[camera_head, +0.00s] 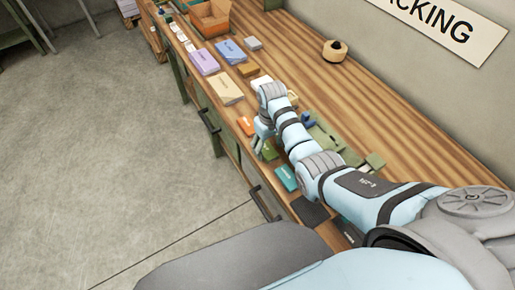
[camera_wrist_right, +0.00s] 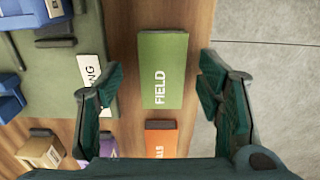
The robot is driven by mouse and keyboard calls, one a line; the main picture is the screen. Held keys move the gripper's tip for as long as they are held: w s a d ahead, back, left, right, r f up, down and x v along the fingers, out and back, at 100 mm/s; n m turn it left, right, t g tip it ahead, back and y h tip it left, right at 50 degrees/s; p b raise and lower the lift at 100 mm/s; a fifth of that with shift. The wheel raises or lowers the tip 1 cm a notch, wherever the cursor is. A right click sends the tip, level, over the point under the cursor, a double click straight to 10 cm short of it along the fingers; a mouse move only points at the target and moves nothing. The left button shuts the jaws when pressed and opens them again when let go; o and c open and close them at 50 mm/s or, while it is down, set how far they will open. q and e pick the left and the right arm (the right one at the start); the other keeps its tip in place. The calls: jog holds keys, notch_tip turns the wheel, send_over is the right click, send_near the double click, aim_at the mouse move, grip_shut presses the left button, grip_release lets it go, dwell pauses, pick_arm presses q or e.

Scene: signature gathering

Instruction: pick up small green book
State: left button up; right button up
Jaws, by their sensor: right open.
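The small green book (camera_wrist_right: 163,85), marked "FIELD", lies flat on the wooden bench in the right wrist view. In the head view the green book (camera_head: 269,151) shows partly, just past my right gripper (camera_head: 262,138) near the bench's front edge. In the wrist view my right gripper (camera_wrist_right: 161,68) is open, with one finger on each side of the green book and visible gaps between. How high the fingers are above the book I cannot tell. My left gripper is not in view.
An orange book (camera_wrist_right: 161,138) lies close beside the green one; a teal item (camera_head: 286,178) lies on its other side. A green mat (camera_wrist_right: 70,75) with tools is beside them. The bench edge drops to the floor (camera_head: 130,160). A tape roll (camera_head: 334,51) stands at the back.

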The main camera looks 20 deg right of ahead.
jog(key=shift+w+f, duration=0.2)
jog(key=shift+f, duration=0.65)
jog(key=shift+s+r, duration=0.3)
jog(key=shift+s, duration=0.25)
jog(key=shift+c, duration=0.8)
jog(key=shift+s+a, duration=0.1)
jog(key=c, duration=0.7)
jog(key=shift+c, duration=1.3)
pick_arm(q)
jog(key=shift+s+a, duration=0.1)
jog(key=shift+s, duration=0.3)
pick_arm(e)
jog(key=shift+c, duration=0.6)
